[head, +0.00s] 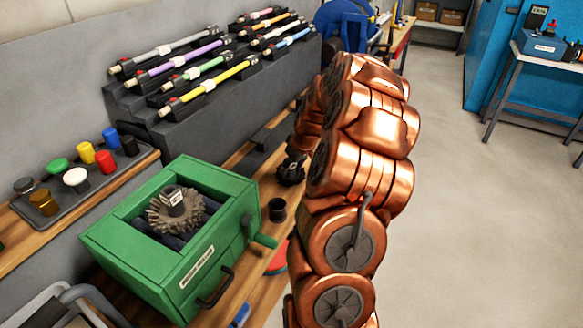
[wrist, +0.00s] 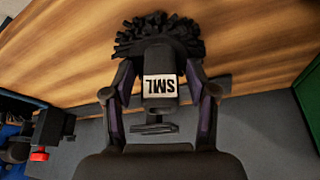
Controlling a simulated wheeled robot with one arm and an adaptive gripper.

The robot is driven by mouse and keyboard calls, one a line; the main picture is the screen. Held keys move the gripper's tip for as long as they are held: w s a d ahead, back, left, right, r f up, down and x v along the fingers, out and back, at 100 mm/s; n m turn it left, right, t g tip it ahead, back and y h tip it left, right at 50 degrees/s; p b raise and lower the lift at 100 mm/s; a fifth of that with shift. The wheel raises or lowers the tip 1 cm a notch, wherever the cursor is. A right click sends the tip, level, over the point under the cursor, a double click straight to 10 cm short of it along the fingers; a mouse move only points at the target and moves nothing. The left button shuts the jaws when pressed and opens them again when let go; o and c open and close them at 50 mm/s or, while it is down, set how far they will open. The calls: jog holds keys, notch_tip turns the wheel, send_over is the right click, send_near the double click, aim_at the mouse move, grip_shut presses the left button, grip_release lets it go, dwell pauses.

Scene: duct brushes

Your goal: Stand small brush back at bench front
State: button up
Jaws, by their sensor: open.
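The small brush (wrist: 160,42) has short black bristles and a dark hub with a white label reading SML, upside down in the wrist view. Its bristles are on or close to the wooden bench top (wrist: 60,50); I cannot tell if they touch it. My gripper (wrist: 160,80) is open, with one finger on each side of the hub, around it.
A green box (head: 215,255) with a crank holds a larger grey-brown brush (head: 175,212). A small black cup (head: 277,210) stands to its right. A tray (head: 75,200) of coloured caps and a rack (head: 190,125) of coloured rods line the wall.

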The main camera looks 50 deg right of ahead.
jog(key=b+v, duration=0.2)
jog(key=v, duration=0.9)
jog(key=shift+s+r, duration=0.2)
jog(key=shift+r, duration=0.05)
